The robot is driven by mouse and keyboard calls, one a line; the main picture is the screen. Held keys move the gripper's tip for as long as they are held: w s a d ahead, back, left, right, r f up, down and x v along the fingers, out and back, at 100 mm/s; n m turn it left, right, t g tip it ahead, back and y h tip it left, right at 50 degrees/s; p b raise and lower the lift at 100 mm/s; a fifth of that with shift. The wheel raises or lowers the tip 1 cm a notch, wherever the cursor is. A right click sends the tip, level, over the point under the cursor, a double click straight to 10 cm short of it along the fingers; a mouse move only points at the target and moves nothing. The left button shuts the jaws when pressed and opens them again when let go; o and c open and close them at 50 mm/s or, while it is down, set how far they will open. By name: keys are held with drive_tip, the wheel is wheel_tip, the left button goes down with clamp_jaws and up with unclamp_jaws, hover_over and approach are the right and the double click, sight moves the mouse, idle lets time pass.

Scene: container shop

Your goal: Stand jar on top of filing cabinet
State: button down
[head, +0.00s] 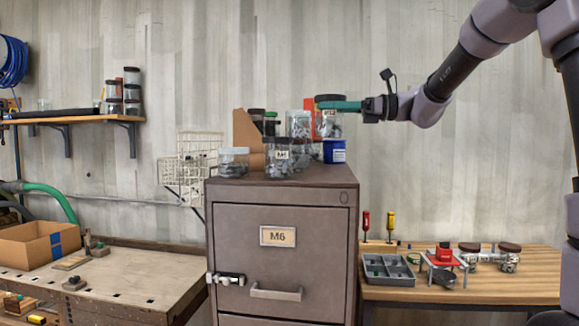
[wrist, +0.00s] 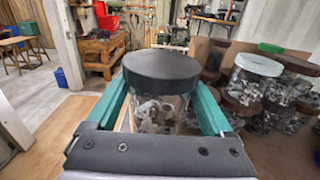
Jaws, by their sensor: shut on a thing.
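The jar (head: 329,125) is clear with a dark lid and metal parts inside; in the wrist view it stands upright between the teal fingers, its black lid (wrist: 163,69) toward the camera. My gripper (head: 328,105) is shut on this jar from the right, just under the lid. The filing cabinet (head: 282,229) is grey-brown with an M6 label and a handle. The held jar is at the right end of the group on the cabinet top, above and behind a blue tub (head: 335,152). Its base is hidden, so I cannot tell whether it touches anything.
Several other jars crowd the cabinet top, including an M4 jar (head: 278,158) and a low jar (head: 234,161). A cardboard piece (head: 247,138) stands behind them. A wooden bench (head: 480,291) with a grey tray (head: 388,269) is at right. The cabinet's front right top is bare.

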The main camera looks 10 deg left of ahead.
sight(317, 129)
drive_tip(key=f, duration=0.5)
drive_tip(key=shift+a+f, duration=0.2)
drive_tip(key=shift+f, duration=2.15)
drive_tip(key=shift+f, duration=0.1)
